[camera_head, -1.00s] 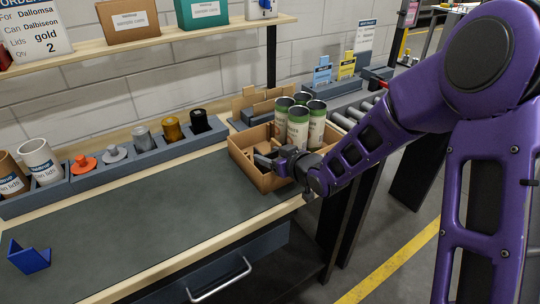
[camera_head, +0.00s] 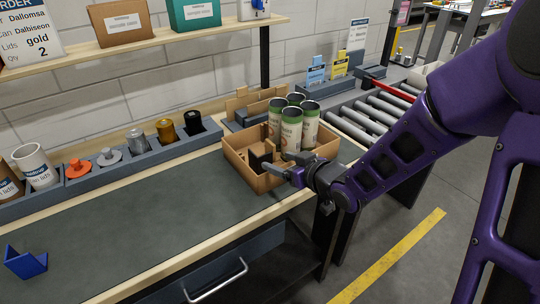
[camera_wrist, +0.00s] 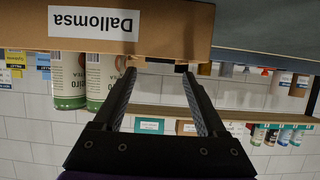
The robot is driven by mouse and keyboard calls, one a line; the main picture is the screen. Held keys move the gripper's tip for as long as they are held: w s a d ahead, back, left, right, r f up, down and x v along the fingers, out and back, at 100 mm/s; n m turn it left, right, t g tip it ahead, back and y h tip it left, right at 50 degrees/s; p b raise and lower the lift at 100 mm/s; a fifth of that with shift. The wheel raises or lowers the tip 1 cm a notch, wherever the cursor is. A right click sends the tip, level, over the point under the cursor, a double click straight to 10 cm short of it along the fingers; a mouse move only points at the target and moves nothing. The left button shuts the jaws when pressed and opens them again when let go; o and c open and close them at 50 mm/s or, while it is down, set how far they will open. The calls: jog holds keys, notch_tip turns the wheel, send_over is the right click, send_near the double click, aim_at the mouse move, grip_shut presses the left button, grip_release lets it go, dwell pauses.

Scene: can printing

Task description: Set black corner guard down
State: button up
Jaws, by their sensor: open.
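The black corner guard (camera_head: 257,162) seems to be the dark upright piece inside the open cardboard box (camera_head: 250,181), near its left front corner. It is partly hidden by the box wall. My gripper (camera_head: 276,170) is at the box's near side, with its fingers toward that dark piece. In the wrist view my gripper (camera_wrist: 158,75) has its two fingers wide apart, with nothing between them. The box's wall with its "Dallomsa" label (camera_wrist: 94,23) crosses the top of that view, upside down. Whether the fingers touch the box cannot be told.
Several green-and-white cans (camera_head: 291,130) stand in the box's back right. A blue corner guard (camera_head: 26,262) lies on the bench mat (camera_head: 140,225) at left. A lid rack (camera_head: 100,170) runs along the back. Rollers (camera_head: 375,113) lie to the right. The mat's middle is clear.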

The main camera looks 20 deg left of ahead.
jog(key=shift+v, duration=1.85)
